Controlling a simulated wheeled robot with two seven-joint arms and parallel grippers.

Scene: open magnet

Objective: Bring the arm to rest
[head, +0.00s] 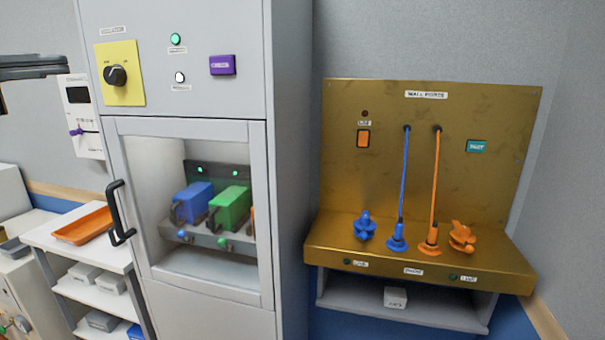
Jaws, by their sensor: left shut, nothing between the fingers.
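My left gripper (58,64) shows as a dark shape at the upper left edge of the head view, in front of the wall and left of the grey cabinet (290,150). It is shut and empty, apart from everything around it. Most of its arm is out of the picture. My right gripper is not in view.
The cabinet's glazed door (195,205) is closed, with a black handle (120,212) and blue and green blocks inside. A brass wall panel (425,170) with blue and orange cords stands at right. An orange tray (84,226) lies on a white shelf unit at left.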

